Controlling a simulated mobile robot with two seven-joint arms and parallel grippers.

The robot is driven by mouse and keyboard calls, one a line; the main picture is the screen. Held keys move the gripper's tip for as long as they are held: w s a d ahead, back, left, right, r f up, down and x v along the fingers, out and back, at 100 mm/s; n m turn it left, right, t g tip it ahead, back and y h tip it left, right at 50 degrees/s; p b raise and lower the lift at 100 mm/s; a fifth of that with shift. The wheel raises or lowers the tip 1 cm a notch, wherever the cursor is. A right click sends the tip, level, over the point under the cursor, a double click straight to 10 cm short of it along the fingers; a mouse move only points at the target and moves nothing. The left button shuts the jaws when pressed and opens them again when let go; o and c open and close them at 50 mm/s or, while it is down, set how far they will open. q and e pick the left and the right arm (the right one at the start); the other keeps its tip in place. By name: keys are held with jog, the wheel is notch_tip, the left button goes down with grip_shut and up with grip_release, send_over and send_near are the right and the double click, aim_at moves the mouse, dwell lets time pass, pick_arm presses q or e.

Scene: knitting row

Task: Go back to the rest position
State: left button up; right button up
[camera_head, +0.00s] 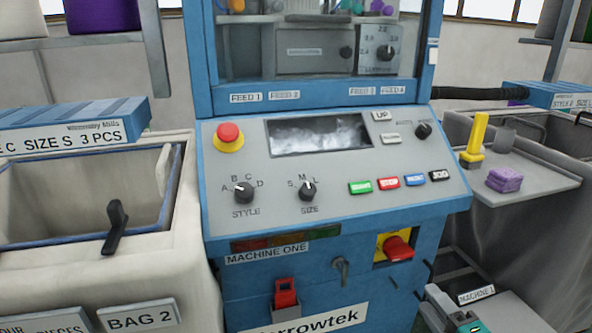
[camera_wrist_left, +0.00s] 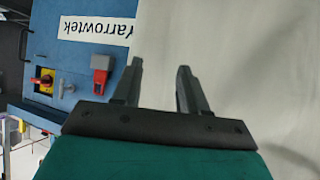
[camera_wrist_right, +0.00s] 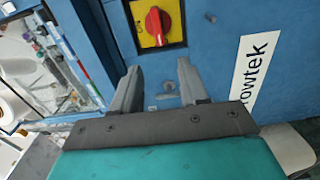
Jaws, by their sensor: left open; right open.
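My left gripper (camera_wrist_left: 160,75) shows in the left wrist view, open, with nothing between its fingers. Pale cloth-like material and the blue front of the knitting machine (camera_wrist_left: 85,25) lie beyond it. My right gripper (camera_wrist_right: 160,75) shows in the right wrist view, open and empty, in front of the blue machine front. The red rotary switch on its yellow plate (camera_wrist_right: 154,27) is just beyond its fingertips. In the head view, a teal part of my right arm shows at the bottom right edge. I cannot make out my left gripper in the head view.
A pale bin (camera_head: 180,220) stands at left. A side shelf (camera_head: 535,175) at right holds a yellow tool (camera_head: 476,138) and a purple folded piece (camera_head: 505,180).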

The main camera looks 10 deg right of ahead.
pick_arm(q)
notch_tip(320, 180, up, 8)
jog(key=s+a+y+p, duration=0.1)
jog(key=a+p, duration=0.2)
jog(key=p, duration=0.8)
jog(key=shift+s+f, duration=0.25)
pick_arm(e)
jog(key=s+a+m+g, duration=0.3)
jog(key=s+a+m, duration=0.3)
jog(key=a+m, duration=0.2)
jog(key=s+a+f+m+g, duration=0.1)
jog(key=s+a+m+g, duration=0.3)
jog(key=s+a+m, duration=0.2)
jog(key=shift+a+m+y, duration=0.4)
jog(key=shift+a+m, duration=0.7)
jog(key=shift+a, duration=0.15)
